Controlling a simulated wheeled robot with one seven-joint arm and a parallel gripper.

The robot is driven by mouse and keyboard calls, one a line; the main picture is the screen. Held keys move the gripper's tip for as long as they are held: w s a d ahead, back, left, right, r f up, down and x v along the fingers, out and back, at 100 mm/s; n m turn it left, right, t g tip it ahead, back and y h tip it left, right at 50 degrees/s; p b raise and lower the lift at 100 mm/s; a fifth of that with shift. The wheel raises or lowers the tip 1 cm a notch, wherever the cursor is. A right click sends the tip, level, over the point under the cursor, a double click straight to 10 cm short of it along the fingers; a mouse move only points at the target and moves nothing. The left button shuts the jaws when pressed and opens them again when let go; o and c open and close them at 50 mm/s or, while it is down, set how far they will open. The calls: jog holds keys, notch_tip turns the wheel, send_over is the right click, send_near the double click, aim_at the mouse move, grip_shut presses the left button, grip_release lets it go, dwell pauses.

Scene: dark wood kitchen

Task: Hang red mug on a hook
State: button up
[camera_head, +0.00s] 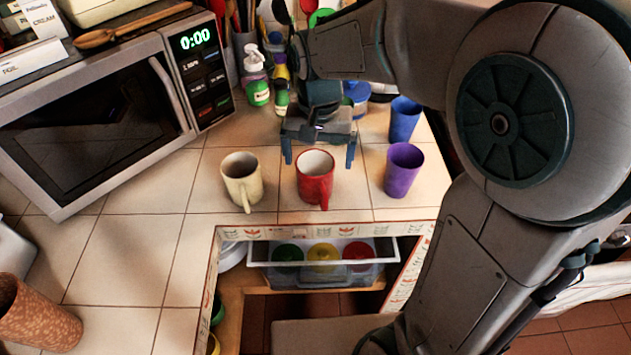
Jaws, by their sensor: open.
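The red mug (313,181) stands upright on the tiled counter, near its front edge, with its handle toward the camera. My gripper (319,159) points down at the mug, its two fingers spread apart to the left and right of the mug's rim. The fingers look to be above or just behind the rim; I cannot tell whether they touch it. Nothing is held. I see no hook in this view.
A cream mug (240,184) stands left of the red mug, and a purple cup (403,172) right of it. A blue cup (404,118) and bottles (257,80) stand behind. A microwave (108,110) fills the left. An open drawer (322,254) lies below the counter edge.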

aim_at(315, 172)
jog(key=f, duration=0.5)
jog(key=shift+a, duration=0.35)
jog(key=c, duration=1.3)
jog(key=shift+o, duration=0.2)
notch_tip(315, 172, up, 10)
